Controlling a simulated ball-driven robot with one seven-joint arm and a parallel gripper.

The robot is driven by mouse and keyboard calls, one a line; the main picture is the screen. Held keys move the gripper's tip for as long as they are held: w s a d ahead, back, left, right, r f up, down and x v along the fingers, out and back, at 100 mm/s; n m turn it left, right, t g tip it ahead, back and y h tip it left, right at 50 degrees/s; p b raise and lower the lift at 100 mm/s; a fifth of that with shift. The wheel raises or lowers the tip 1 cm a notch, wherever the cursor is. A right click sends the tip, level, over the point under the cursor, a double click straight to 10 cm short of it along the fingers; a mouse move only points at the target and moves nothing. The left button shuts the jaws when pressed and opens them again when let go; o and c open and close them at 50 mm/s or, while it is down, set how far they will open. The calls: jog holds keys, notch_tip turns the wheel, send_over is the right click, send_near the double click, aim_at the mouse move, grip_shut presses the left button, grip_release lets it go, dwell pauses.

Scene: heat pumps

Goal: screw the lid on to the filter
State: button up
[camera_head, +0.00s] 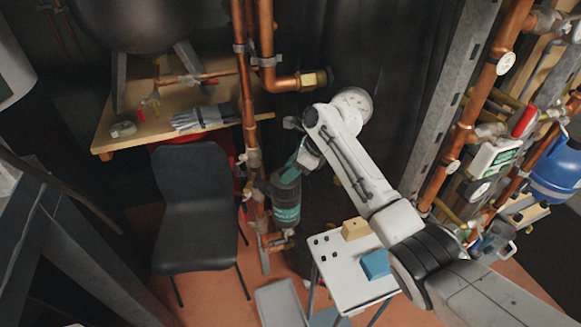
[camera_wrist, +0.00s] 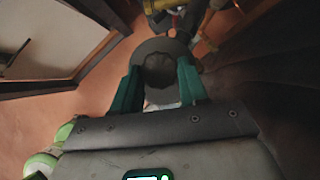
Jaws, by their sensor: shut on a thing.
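My gripper (camera_wrist: 160,78) has its two teal fingers pressed on either side of a round grey lid (camera_wrist: 158,50), which has a darker round middle. In the head view my gripper (camera_head: 296,158) is small and partly hidden by my own wrist, and the lid cannot be made out there. The filter appears to be the dark upright cylinder with a teal lower part (camera_head: 286,198), by the copper pipes. My gripper is right above its top end. I cannot tell whether the lid touches the filter or how its thread sits.
Copper pipes (camera_head: 250,110) rise just left of the filter. A black chair (camera_head: 195,205) and a wooden table (camera_head: 105,140) with gloves (camera_head: 200,117) stand to the left. A white table (camera_head: 340,278) holds a yellow block (camera_head: 355,229) and a blue block (camera_head: 375,264). More pipework is at right.

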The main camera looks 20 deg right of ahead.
jog(key=shift+a+r+m+t+h+p, duration=0.2)
jog(key=shift+m+t+p, duration=0.5)
jog(key=shift+p, duration=1.35)
jog(key=shift+m, duration=0.3)
jog(key=shift+m+h+p, duration=0.3)
jog(key=shift+m+p, duration=0.1)
jog(key=m, duration=0.1)
jog(key=m+t+h, duration=0.1)
jog(key=shift+s+a+f+m, duration=0.1)
jog(key=shift+s+a+m, duration=0.1)
jog(key=shift+m, duration=0.1)
jog(key=shift+d+m+h, duration=0.1)
jog(key=shift+m+h, duration=0.3)
jog(key=shift+m, duration=0.1)
